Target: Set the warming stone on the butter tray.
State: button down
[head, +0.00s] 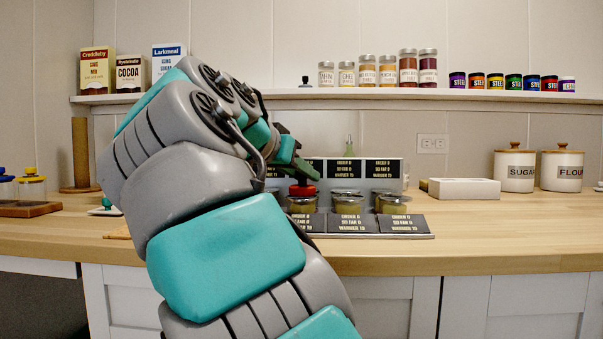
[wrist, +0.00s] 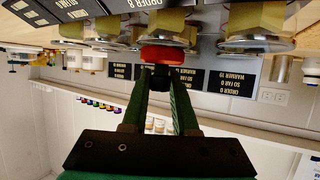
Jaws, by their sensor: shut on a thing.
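A red disc with a dark knob, which I take to be the warming stone (head: 302,190), is at the front left pot of the warmer stand. My gripper (head: 301,178) is above it, pointing down, with its fingers shut on the dark knob. The wrist view, which is upside down, shows the red disc (wrist: 163,54) at the fingertips of my gripper (wrist: 161,80), against a gold pot (wrist: 168,28). I cannot tell whether the disc rests on the pot or hangs just above it. I cannot tell which thing is the butter tray.
Several gold pots (head: 347,204) stand close together on the stand, with dark label plates (head: 404,223) in front and behind. A white block (head: 464,190) and canisters (head: 515,171) are to the right. A small white dish (head: 106,212) lies left. The right front counter is clear.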

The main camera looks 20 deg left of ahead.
jog(key=shift+f, duration=0.2)
jog(key=c, duration=0.6)
grip_release()
jog(key=shift+s+r, duration=0.1)
jog(key=shift+s, duration=0.05)
jog(key=p+v, duration=0.1)
jog(key=v, duration=0.6)
jog(key=shift+s, duration=0.25)
jog(key=shift+a, duration=0.15)
